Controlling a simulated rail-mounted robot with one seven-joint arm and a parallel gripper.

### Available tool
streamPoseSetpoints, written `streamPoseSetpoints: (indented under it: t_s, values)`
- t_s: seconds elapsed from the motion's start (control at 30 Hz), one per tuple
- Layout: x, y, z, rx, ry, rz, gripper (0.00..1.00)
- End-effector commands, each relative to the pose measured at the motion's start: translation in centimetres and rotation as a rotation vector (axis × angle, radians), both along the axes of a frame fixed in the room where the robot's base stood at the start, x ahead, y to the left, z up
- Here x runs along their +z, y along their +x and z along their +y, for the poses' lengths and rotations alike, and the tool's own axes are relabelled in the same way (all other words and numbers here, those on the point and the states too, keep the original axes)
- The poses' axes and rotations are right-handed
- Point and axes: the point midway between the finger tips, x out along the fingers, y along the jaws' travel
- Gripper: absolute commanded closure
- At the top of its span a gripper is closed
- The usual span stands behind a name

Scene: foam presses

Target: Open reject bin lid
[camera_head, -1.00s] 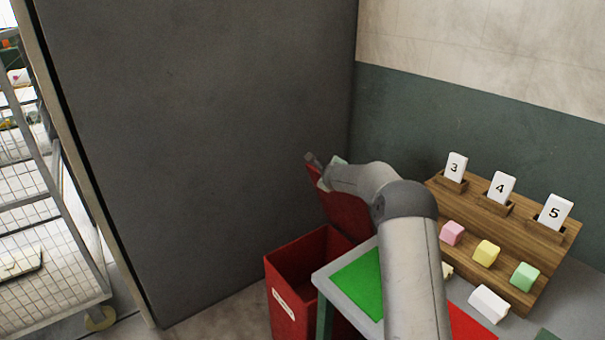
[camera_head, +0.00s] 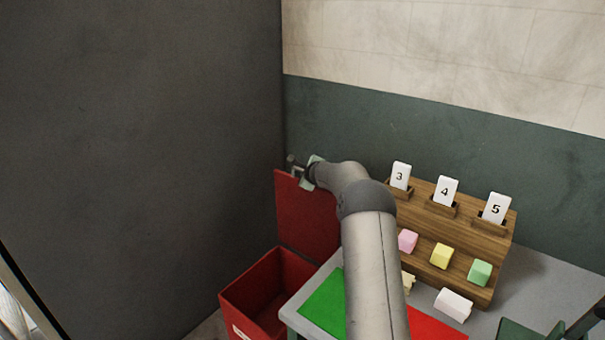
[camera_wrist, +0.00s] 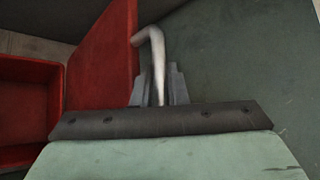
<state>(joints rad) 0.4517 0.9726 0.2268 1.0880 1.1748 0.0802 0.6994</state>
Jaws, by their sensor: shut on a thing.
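The red reject bin (camera_head: 262,305) stands on the floor left of the table, its inside in view. Its red lid (camera_head: 303,215) is raised upright at the bin's back edge. My gripper (camera_head: 297,165) is at the top of the lid. In the wrist view my gripper (camera_wrist: 160,92) is shut on the pale bent lid handle (camera_wrist: 155,55), which stands at the edge of the lid (camera_wrist: 100,60). The bin (camera_wrist: 28,105) shows at the left there, with its inside open.
The table (camera_head: 308,287) has a green mat (camera_head: 326,303) and a red mat (camera_head: 432,326). A wooden rack (camera_head: 470,240) holds number cards and coloured foam blocks. A dark wall is close behind the bin.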

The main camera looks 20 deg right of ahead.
Motion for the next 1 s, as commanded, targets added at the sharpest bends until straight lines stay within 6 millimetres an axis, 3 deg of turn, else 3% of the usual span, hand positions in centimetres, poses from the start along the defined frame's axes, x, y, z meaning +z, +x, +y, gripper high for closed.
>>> streamPoseSetpoints:
  t_s: [0.13, 0.17, 0.23, 0.67, 1.0]
  values:
    - [-0.3, 0.0, 0.2, 0.004, 0.001, 0.004, 1.0]
    - [-0.3, 0.0, 0.2, 0.004, 0.001, 0.004, 0.85]
    - [-0.3, 0.0, 0.2, 0.004, 0.001, 0.004, 0.66]
    - [0.0, -0.6, 0.1, 0.0, 0.002, 0.001, 0.66]
    - [2.7, -6.0, 0.8, 0.0, -0.002, -0.001, 0.66]
